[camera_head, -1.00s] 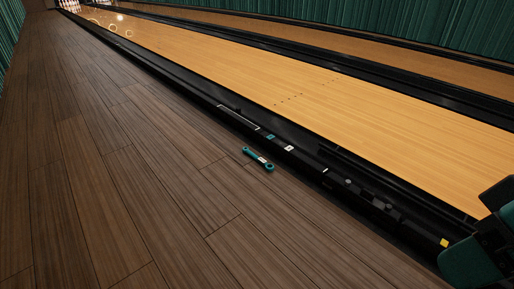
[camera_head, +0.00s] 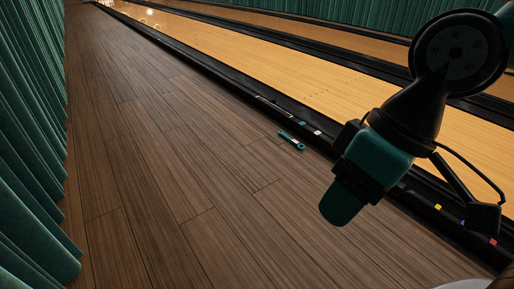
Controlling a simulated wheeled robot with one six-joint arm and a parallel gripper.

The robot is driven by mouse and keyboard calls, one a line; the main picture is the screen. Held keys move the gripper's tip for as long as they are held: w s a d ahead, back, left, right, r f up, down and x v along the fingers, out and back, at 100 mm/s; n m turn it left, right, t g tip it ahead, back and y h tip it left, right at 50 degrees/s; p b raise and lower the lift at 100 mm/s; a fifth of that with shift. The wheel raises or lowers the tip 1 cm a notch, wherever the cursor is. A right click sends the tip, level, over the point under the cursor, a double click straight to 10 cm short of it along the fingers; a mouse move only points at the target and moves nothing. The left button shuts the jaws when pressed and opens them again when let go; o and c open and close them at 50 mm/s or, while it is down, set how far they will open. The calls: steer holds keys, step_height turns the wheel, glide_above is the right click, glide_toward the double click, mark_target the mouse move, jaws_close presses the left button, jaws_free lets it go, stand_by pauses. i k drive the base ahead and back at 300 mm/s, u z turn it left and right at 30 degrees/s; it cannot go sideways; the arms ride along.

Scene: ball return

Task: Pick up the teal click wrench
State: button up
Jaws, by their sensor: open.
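The teal click wrench (camera_head: 291,140) lies flat on the dark wood floor, close beside the black edge of the bowling lane. It has a ring-shaped end and a pale band near its middle. My gripper (camera_head: 340,208) is to the right of the wrench and nearer to me in the picture, above the floor. It is open and apart from the wrench. The finger gap is hard to make out from this angle, and nothing shows held in it.
The black lane edge (camera_head: 235,88) runs diagonally past the wrench, with small coloured markers on it. The tan lane (camera_head: 290,80) lies beyond. A teal ribbed curtain wall (camera_head: 30,150) stands at left. The wood floor (camera_head: 180,170) between is clear.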

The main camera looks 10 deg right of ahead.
mark_target(291, 140)
steer(key=u, duration=0.5)
steer(key=i, duration=1.25)
steer(key=u, duration=0.55)
steer(key=i, duration=1.95)
steer(key=z, duration=0.55)
steer(key=i, duration=1.05)
steer(key=z, duration=1.5)
steer(key=i, duration=0.9)
steer(key=z, duration=0.65)
